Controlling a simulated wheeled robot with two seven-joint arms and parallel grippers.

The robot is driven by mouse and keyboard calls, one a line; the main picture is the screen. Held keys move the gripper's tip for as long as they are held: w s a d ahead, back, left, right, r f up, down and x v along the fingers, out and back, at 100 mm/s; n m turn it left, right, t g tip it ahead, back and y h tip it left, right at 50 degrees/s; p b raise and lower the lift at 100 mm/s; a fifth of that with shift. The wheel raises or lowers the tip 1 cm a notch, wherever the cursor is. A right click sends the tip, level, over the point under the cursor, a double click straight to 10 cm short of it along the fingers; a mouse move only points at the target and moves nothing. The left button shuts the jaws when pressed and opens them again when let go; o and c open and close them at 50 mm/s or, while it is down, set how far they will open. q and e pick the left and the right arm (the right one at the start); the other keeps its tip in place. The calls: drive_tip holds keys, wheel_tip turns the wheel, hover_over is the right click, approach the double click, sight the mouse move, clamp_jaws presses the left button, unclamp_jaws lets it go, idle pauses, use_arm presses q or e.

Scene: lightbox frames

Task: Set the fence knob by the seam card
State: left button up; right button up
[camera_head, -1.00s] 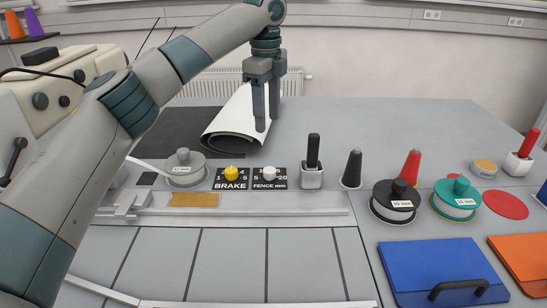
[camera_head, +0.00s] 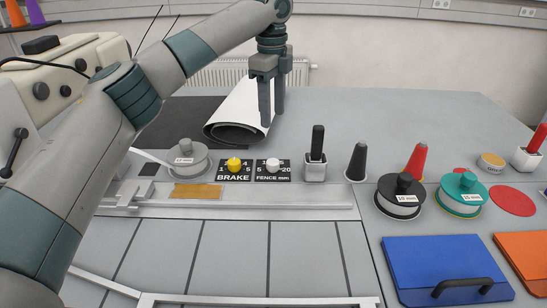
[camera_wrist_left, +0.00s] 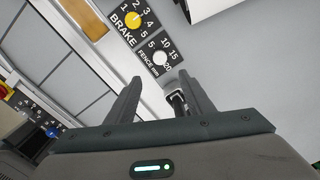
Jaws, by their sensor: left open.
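The fence knob (camera_head: 273,165) is white and round, on a black plate marked FENCE mm with a scale from 5 to 20. It also shows in the left wrist view (camera_wrist_left: 160,58), just beyond the gap between my fingertips. Its pointer setting is too small to read. My left gripper (camera_head: 272,118) is open and empty, above and apart from the knob. In the wrist view its two fingers (camera_wrist_left: 161,80) stand wide apart. I cannot pick out a seam card with certainty. A tan strip (camera_head: 198,191) lies on the grey rail. My right gripper is not in view.
A yellow brake knob (camera_head: 234,164) sits immediately left of the fence plate. A black-handled switch (camera_head: 316,165) and a black cone (camera_head: 357,163) stand to the right. A white rolled sheet (camera_head: 234,112) lies behind. A grey spool (camera_head: 187,160) is at left. The back right table is clear.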

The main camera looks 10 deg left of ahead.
use_arm(q)
hover_over(273, 162)
wheel_tip(273, 162, down, 4)
wheel_tip(273, 162, down, 10)
drive_tip(key=shift+w+r+p, duration=0.1)
drive_tip(key=shift+p, duration=0.9)
drive_tip(key=shift+f, duration=0.7)
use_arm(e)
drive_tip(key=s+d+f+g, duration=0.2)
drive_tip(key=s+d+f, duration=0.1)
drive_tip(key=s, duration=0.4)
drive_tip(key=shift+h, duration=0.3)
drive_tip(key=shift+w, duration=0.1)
use_arm(q)
drive_tip(key=c, duration=1)
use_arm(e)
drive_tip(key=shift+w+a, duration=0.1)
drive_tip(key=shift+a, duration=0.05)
